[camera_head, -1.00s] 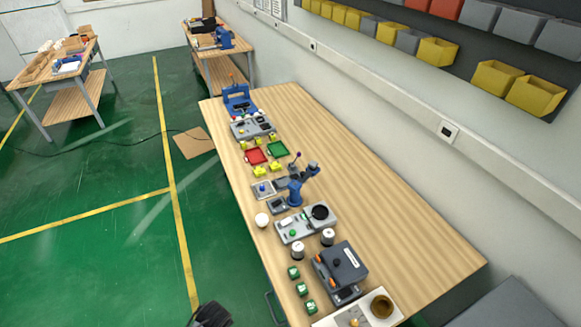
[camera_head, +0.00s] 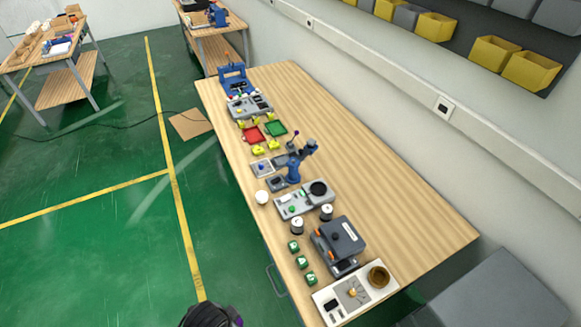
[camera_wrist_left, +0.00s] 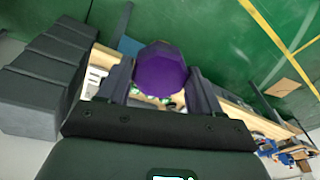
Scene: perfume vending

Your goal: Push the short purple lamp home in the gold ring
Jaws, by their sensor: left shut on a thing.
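The short purple lamp (camera_wrist_left: 161,70) is a dark purple faceted piece between the two fingers of my left gripper (camera_wrist_left: 160,88) in the left wrist view. The gripper is shut on it and holds it above the floor, apart from the table. In the head view, a dark part of my left arm and a bit of purple show at the bottom edge, left of the table's near end. The gold ring (camera_head: 379,276) is a brownish-gold round ring on a pale panel (camera_head: 330,318) at the table's near end. My right gripper is not in view.
A grey and black device (camera_head: 340,240) stands just behind the panel. Several green cubes (camera_head: 298,262) lie along the table's left edge. Two white-topped spools (camera_head: 326,212) stand behind the device. The table's right side (camera_head: 400,200) is clear. A grey box (camera_head: 495,295) stands right of the table.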

